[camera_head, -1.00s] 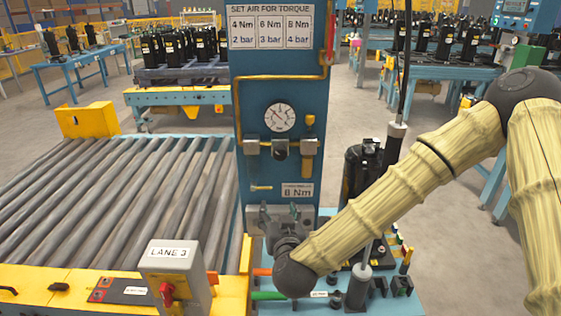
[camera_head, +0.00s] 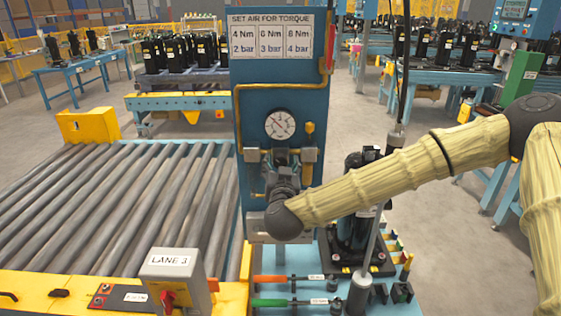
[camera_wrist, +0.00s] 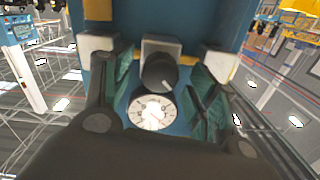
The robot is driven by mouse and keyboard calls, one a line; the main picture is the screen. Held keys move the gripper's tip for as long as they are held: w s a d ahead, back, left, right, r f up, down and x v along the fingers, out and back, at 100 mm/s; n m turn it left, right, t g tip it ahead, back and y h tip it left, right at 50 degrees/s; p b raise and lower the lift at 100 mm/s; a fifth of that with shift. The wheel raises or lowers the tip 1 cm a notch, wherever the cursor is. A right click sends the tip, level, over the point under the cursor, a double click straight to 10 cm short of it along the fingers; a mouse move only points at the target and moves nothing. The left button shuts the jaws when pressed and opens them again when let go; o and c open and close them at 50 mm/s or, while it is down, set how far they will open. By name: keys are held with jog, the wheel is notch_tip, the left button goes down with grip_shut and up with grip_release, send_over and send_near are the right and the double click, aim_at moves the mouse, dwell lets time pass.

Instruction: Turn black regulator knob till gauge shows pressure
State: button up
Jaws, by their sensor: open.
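The black regulator knob (camera_wrist: 160,72) shows in the wrist view on a grey block on the blue panel, a pale mark on its face. My gripper (camera_wrist: 161,63) is open, its green-padded fingers on either side of the knob with gaps between; I cannot tell any contact. In the head view, my gripper (camera_head: 281,172) is in front of the regulator and hides the knob. The round white gauge (camera_head: 280,125) is just above it, with a dark needle; its reading is too small to tell. The gauge (camera_wrist: 152,111) also shows in the wrist view, washed out by glare.
A sign (camera_head: 271,34) on the panel pairs 4, 6 and 8 Nm with 2, 3 and 4 bar. Metal fittings (camera_head: 308,155) flank the regulator. A black compressor (camera_head: 357,215) stands right of the panel, below my arm. A roller conveyor (camera_head: 120,200) lies left.

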jog(key=shift+w, duration=0.8)
jog(key=c, duration=1)
jog(key=shift+c, duration=0.2)
